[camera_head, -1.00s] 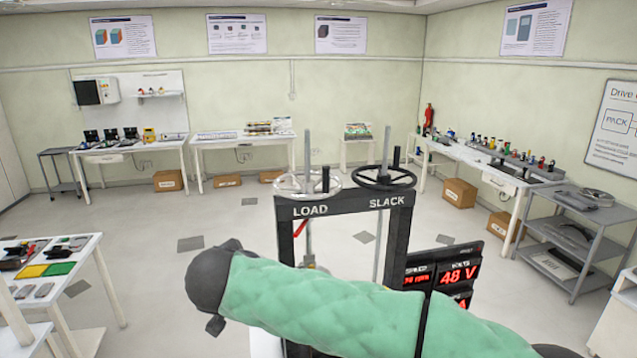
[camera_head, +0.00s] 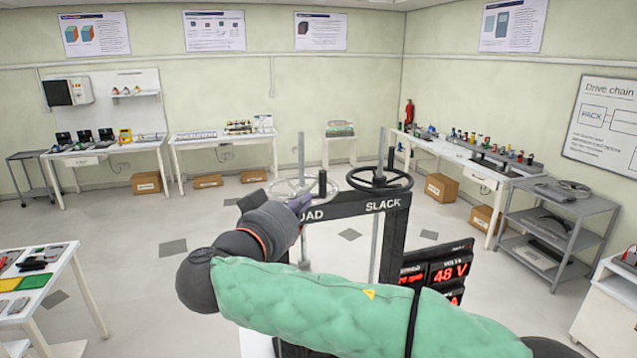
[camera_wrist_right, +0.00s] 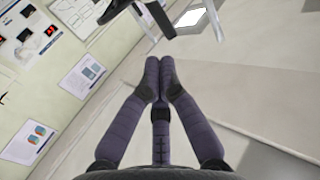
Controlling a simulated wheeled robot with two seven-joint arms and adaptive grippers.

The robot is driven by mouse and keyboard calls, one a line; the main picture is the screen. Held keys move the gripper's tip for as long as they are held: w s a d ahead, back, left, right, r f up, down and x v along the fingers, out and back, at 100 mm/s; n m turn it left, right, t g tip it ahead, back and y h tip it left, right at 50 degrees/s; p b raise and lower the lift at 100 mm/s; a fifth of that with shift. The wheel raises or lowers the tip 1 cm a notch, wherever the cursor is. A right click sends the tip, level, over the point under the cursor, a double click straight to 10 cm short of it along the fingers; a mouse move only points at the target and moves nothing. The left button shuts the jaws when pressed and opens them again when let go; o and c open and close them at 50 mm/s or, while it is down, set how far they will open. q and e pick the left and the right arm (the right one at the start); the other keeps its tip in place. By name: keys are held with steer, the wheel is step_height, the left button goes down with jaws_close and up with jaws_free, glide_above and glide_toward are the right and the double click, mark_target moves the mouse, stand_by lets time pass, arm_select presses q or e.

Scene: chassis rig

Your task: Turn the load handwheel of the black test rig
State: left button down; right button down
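The black test rig (camera_head: 345,207) stands in the middle of the head view, its crossbar marked LOAD and SLACK. The pale load handwheel (camera_head: 281,184), with a black upright knob, sits on top at the left. The black slack handwheel (camera_head: 398,183) sits to its right. My right gripper (camera_head: 300,204) is just in front of the load wheel and covers part of the LOAD label. I cannot tell whether it touches the wheel. In the right wrist view its dark fingers (camera_wrist_right: 159,64) meet at the tips, with nothing visible between them. My left gripper is out of view.
My green-sleeved right arm hides the rig's lower part. A red-digit display (camera_head: 448,272) stands to the right of the rig. A table with trays (camera_head: 40,290) is at left and a grey shelf cart (camera_head: 560,230) at right.

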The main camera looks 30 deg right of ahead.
mark_target(325, 189)
steer(key=p+x, duration=0.2)
steer(key=x, duration=0.5)
steer(key=shift+w+d+p, duration=0.15)
steer(key=shift+d+p, duration=0.15)
steer(key=shift+p, duration=0.05)
steer(key=shift+f, duration=0.1)
steer(key=b, duration=0.3)
steer(key=d+n+t+y+b, duration=0.1)
steer(key=b, duration=0.2)
steer(key=shift+f+t, duration=0.2)
steer(key=shift+t, duration=0.1)
steer(key=shift+d+r+n+y+b, duration=0.1)
steer(key=shift+d+n+y+b, duration=0.15)
steer(key=shift+b, duration=0.7)
steer(key=shift+r+t, duration=0.15)
steer(key=shift+t, duration=0.15)
